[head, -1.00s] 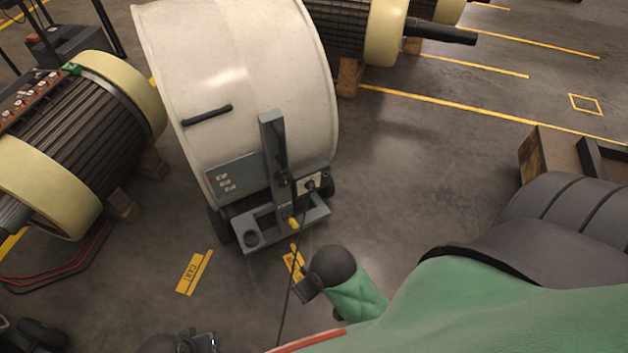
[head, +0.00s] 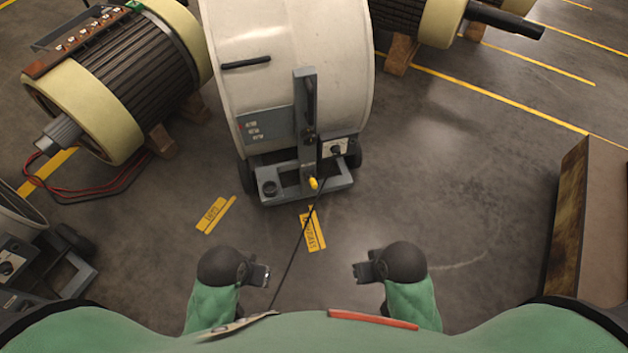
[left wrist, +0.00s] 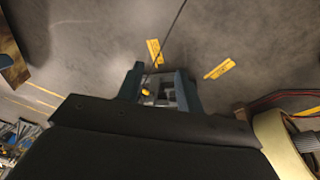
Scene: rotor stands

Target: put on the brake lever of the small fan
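A white drum fan (head: 290,70) stands upright ahead on a grey wheeled base (head: 290,190). A yellow-tipped lever (head: 313,183) sits at the base's front, below a grey upright post. The yellow tip also shows in the left wrist view (left wrist: 146,93), between my fingers. A second fan (head: 15,265) is partly cut off at the left edge; its lever cannot be made out. My left gripper (head: 262,275) is in front of the white fan, apart from it; in the left wrist view its fingers (left wrist: 162,88) are apart and empty. My right gripper (head: 358,270) is across from it, touching nothing; its finger gap is unclear.
A cable (head: 292,245) runs from the white fan toward me. A dark-ribbed rotor (head: 125,80) lies on wooden blocks at left, with red cables (head: 95,190) beside it. A brown box-like object (head: 590,235) stands at right. Floor between it and the fan is clear.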

